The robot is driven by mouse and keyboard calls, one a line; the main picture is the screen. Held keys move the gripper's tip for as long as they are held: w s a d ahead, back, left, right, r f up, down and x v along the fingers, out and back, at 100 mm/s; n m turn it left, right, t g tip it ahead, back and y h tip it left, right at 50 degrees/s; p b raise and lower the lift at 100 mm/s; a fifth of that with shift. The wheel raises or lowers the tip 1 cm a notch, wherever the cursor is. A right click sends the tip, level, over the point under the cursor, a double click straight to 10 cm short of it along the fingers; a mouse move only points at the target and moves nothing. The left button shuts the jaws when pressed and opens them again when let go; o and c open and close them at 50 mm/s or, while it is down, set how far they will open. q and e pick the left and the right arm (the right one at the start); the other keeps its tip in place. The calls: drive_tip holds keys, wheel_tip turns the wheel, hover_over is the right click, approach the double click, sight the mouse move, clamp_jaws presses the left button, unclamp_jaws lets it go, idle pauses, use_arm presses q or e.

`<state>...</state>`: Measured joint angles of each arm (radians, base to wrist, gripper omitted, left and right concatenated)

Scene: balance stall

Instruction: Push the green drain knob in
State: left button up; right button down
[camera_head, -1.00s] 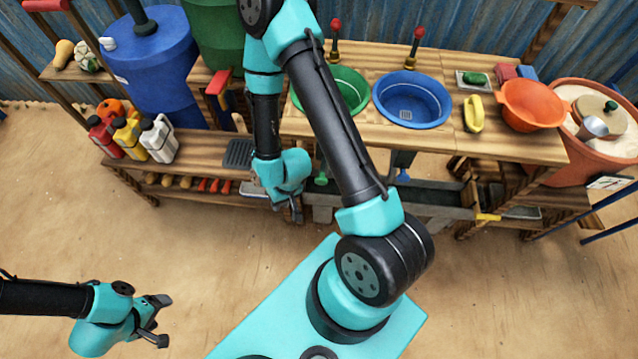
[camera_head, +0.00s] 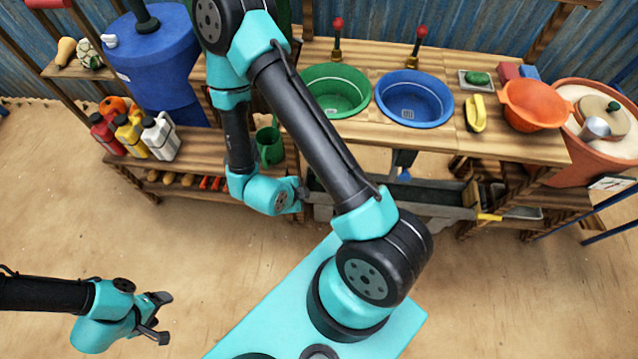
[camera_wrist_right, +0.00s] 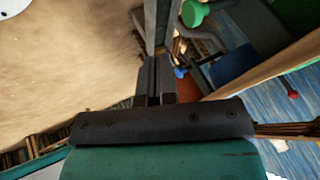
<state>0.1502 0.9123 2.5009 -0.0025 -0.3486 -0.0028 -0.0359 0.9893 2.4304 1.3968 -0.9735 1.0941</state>
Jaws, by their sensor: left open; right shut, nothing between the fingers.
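The green drain knob (camera_wrist_right: 195,13) shows at the top of the right wrist view, a round green head beyond and to the right of my fingertips. In the head view it is hidden behind my right arm. My right gripper (camera_wrist_right: 155,72) is shut and empty, with a visible gap to the knob. In the head view the right gripper (camera_head: 302,190) points right, at the left end of the trough below the green basin (camera_head: 345,88). My left gripper (camera_head: 160,318) is open and empty at the lower left, over bare ground.
A blue drain knob (camera_head: 404,174) hangs under the blue basin (camera_head: 420,92); it also shows in the right wrist view (camera_wrist_right: 180,72). A grey trough (camera_head: 430,213) runs below the counter. A green jug (camera_head: 270,146) stands on the left shelf. The ground in front is clear.

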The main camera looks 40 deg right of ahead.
drive_tip(key=shift+s+r+m+h, duration=0.25)
drive_tip(key=shift+m+h, duration=0.05)
drive_tip(key=shift+m, duration=0.1)
drive_tip(key=shift+f, duration=0.1)
drive_tip(key=w+d+f, duration=0.2)
drive_tip(key=d+f, duration=0.6)
drive_tip(key=d, duration=0.1)
drive_tip(key=shift+w, duration=0.15)
idle(0.5)
drive_tip(key=shift+w+d, duration=0.8)
drive_tip(key=shift+d, duration=0.25)
drive_tip(key=shift+w+d, duration=0.8)
drive_tip(key=shift+d, duration=0.25)
